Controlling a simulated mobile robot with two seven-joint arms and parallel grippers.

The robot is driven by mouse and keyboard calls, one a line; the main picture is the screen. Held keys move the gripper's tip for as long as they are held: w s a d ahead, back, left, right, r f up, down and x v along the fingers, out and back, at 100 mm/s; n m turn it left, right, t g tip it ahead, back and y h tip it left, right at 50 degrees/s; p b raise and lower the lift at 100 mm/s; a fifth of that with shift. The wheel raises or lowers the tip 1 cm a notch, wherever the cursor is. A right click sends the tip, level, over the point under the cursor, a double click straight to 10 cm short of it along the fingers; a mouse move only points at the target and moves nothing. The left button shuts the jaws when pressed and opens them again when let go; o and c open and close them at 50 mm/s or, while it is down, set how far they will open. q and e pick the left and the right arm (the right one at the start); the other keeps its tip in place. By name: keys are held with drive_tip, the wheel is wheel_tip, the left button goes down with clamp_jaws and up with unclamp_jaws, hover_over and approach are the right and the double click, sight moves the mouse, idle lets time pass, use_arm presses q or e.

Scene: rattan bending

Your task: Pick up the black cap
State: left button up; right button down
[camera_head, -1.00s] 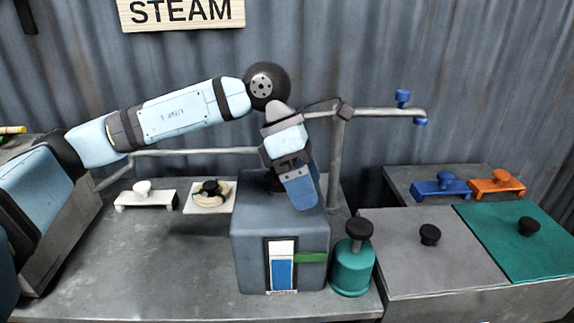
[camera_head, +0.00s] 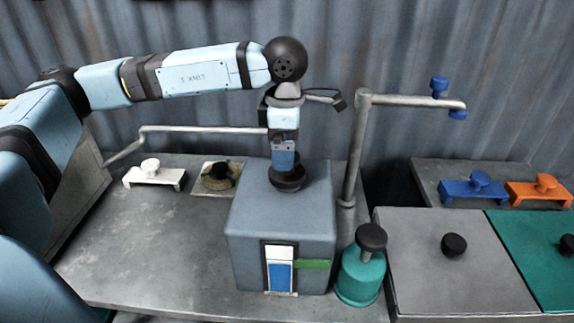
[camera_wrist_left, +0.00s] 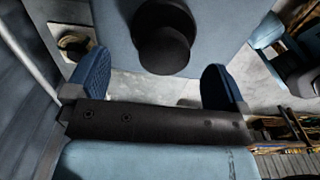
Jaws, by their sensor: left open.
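The black cap (camera_head: 288,184) sits on top of the blue-grey box (camera_head: 283,225). It is round with a knob, and the gripper partly covers it in the head view. My left gripper (camera_head: 285,163) points straight down just above the cap. In the left wrist view the cap (camera_wrist_left: 165,50) lies between and a little beyond the two blue fingers of the left gripper (camera_wrist_left: 152,75). The fingers are open, with a gap on both sides of the knob. I cannot tell how far down they reach beside it. My right gripper is not in view.
A grey pipe (camera_head: 352,150) with blue taps rises right of the box. A teal canister (camera_head: 361,275) stands close to its right front. A white handled piece (camera_head: 153,177) and a ring on a plate (camera_head: 220,178) lie left. The front-left bench is clear.

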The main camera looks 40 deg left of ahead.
use_arm(q)
wheel_tip(320, 180, down, 4)
drive_tip(key=shift+s+d+f+p, duration=0.1)
drive_tip(key=shift+s+f+p, duration=0.1)
drive_tip(key=shift+p, duration=0.2)
drive_tip(key=shift+f, duration=0.45)
drive_tip(key=c, duration=0.8)
drive_tip(key=shift+c, duration=0.3)
drive_tip(key=shift+r, duration=0.1)
